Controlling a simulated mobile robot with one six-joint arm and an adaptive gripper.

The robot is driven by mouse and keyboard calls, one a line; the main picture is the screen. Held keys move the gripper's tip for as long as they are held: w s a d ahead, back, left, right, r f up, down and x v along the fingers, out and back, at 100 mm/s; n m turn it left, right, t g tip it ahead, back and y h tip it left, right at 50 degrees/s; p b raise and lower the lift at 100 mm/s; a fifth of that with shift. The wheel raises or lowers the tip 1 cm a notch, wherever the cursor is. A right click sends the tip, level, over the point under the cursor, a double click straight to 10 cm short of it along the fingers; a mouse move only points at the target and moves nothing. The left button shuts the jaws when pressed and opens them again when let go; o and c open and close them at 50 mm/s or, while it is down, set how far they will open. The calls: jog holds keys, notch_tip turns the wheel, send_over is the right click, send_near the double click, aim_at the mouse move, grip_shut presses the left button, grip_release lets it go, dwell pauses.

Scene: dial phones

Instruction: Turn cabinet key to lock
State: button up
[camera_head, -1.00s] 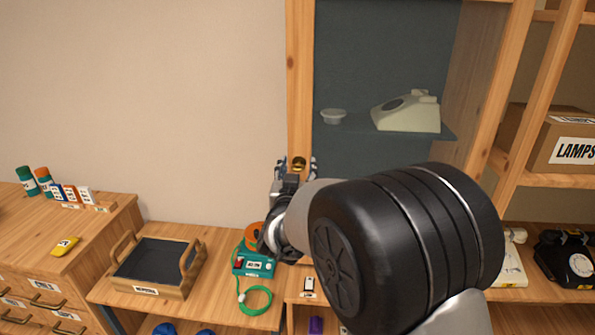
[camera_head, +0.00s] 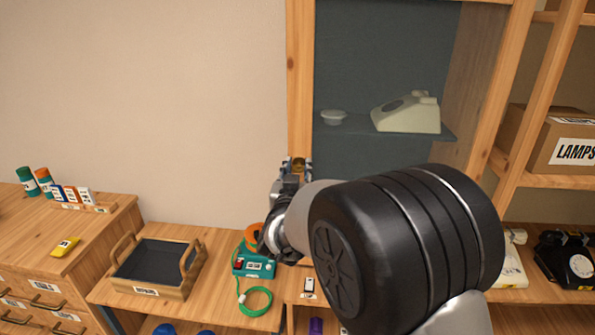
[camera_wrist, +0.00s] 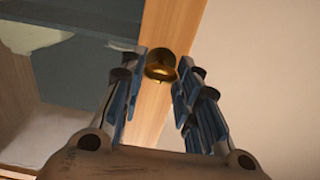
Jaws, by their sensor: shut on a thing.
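The cabinet (camera_head: 300,60) has a wooden frame around a dark interior. A brass key (camera_head: 297,166) shows at its left upright, partly hidden by my gripper (camera_head: 296,165). In the wrist view, the brass key (camera_wrist: 160,68) sits against the wooden upright (camera_wrist: 172,28), between the fingertips of my gripper (camera_wrist: 162,70). My gripper is shut on the key from both sides. The key's exact turn angle and the keyhole cannot be made out.
Below are a teal device (camera_head: 254,264) with a green cord and a wooden tray (camera_head: 150,265). The wall left of the cabinet is clear.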

jog(key=n+p, duration=0.2)
jog(key=n, duration=0.1)
jog(key=shift+r+n+p, duration=0.1)
jog(key=shift+n+p, duration=0.2)
jog(key=shift+n, duration=0.1)
jog(key=n+p, duration=0.3)
jog(key=n, duration=0.2)
jog(key=shift+a, duration=0.15)
jog(key=n+p, duration=0.2)
jog(key=n, duration=0.3)
jog(key=shift+f+n+p, duration=0.15)
jog(key=shift+n+p, duration=0.45)
jog(key=shift+n, duration=0.45)
jog(key=shift+f+n+p, duration=0.15)
jog(key=shift+n+p, duration=0.45)
jog(key=shift+n, duration=0.45)
jog(key=o, duration=1.1)
jog(key=shift+c, duration=0.2)
